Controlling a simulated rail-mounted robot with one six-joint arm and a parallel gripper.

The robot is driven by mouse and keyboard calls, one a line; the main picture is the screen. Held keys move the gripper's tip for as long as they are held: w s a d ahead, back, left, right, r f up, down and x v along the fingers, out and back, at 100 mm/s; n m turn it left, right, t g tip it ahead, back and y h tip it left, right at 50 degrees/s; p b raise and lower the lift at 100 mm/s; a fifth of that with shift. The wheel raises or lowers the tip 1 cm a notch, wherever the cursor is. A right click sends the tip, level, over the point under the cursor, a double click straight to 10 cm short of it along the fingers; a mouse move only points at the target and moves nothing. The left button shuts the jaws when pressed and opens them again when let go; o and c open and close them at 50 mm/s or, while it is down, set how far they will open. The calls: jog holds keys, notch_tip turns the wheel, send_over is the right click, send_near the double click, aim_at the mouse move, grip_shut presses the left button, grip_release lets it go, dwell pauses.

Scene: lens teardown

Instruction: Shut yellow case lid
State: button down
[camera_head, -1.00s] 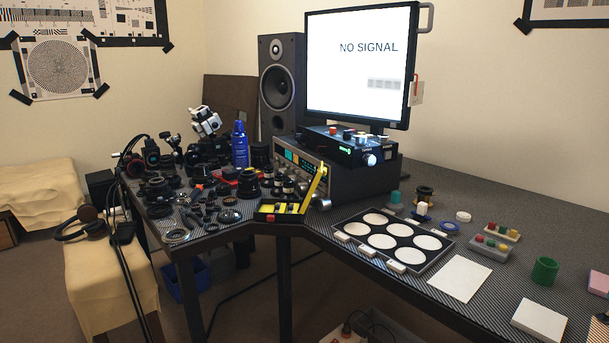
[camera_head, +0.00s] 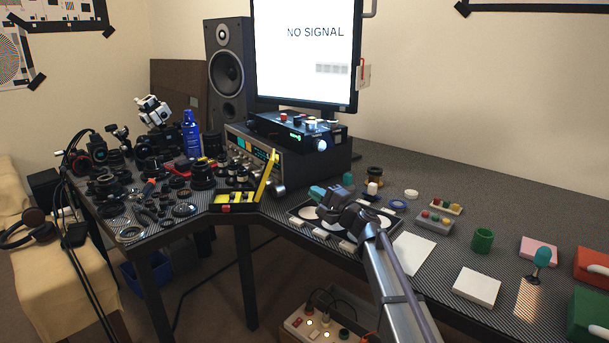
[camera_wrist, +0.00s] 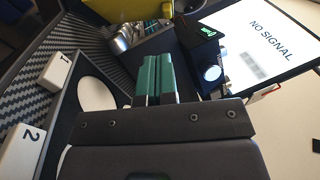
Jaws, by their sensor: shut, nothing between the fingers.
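The small yellow case (camera_head: 235,207) sits at the desk's front edge, left of centre. Its yellow lid (camera_head: 268,177) stands steeply raised at the case's right side, so the case is open. A yellow part, probably of the case (camera_wrist: 112,9), shows cut off at the top of the wrist view. My gripper (camera_head: 316,193) is over the tray of white discs, right of the case and apart from it. Its green fingers are together and empty in the wrist view (camera_wrist: 154,60).
The tray with white discs (camera_wrist: 97,93) and numbered white blocks (camera_wrist: 60,71) lies below my gripper. The receiver (camera_head: 245,150) and black control box (camera_head: 300,132) stand behind the case. Lens parts (camera_head: 183,209) crowd the desk to its left.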

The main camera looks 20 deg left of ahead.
aim_at(266, 174)
jog(key=w+a+r+p, duration=0.2)
jog(key=a, duration=0.4)
jog(key=w+a+r+m+p, duration=0.1)
jog(key=w+a+r+p, duration=0.1)
jog(key=a, duration=0.4)
jog(key=shift+a+r+t, duration=0.25)
jog(key=shift+r+t, duration=0.05)
jog(key=shift+t, duration=0.1)
jog(key=shift+r+p, duration=0.15)
jog(key=shift+p, duration=0.3)
